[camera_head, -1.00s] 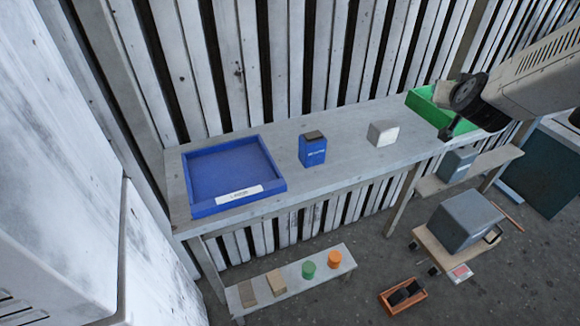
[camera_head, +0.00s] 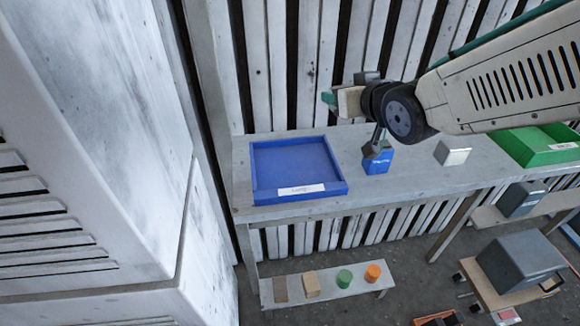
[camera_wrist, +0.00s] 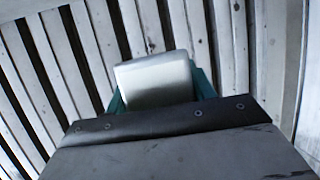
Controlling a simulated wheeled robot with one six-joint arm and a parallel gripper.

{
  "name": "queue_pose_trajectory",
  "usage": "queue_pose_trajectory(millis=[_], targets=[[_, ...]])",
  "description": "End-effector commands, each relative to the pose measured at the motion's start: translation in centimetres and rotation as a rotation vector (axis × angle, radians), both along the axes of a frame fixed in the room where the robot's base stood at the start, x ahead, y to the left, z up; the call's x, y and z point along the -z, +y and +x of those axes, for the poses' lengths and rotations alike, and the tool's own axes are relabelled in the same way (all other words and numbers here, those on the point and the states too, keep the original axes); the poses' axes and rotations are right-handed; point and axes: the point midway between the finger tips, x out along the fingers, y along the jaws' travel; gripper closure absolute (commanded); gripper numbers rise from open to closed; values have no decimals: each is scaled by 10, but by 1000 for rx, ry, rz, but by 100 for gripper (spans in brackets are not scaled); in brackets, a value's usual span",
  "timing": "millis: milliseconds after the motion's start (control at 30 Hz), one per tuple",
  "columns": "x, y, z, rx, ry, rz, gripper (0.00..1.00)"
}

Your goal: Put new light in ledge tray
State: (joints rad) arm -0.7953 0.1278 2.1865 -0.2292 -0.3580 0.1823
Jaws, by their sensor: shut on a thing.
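My gripper (camera_head: 347,98) is shut on a pale block (camera_head: 351,102), held above the ledge and in front of the slatted wall. In the wrist view the block (camera_wrist: 155,82) looks smooth and whitish, between green fingers. The blue tray (camera_head: 338,187) stands at the left end of the grey ledge, with a white label on its front that is too small to read surely. It looks empty. My gripper is to the upper right of this tray in the picture, and the block is apart from it.
A blue box (camera_head: 377,163) stands right of the tray, partly hidden by my wrist. Farther right are a whitish block (camera_head: 453,152) and a labelled green tray (camera_head: 549,157). A low bench (camera_head: 328,285) holds several small pieces. A white cabinet (camera_head: 100,130) fills the left.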

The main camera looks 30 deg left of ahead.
Motion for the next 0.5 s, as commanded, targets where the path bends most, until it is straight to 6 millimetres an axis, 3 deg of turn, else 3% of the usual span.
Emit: queue_pose_trajectory(millis=[33, 100, 200, 367, 500], targets=[[4, 14, -23, -44, 1, -2, 70], [9, 29, -50, -98, 1, 0, 70], [14, 43, -79, -158, 0, -1, 70], [22, 52, -103, -207, 1, -1, 70], [47, 53, -106, -213, 3, -4, 70]])
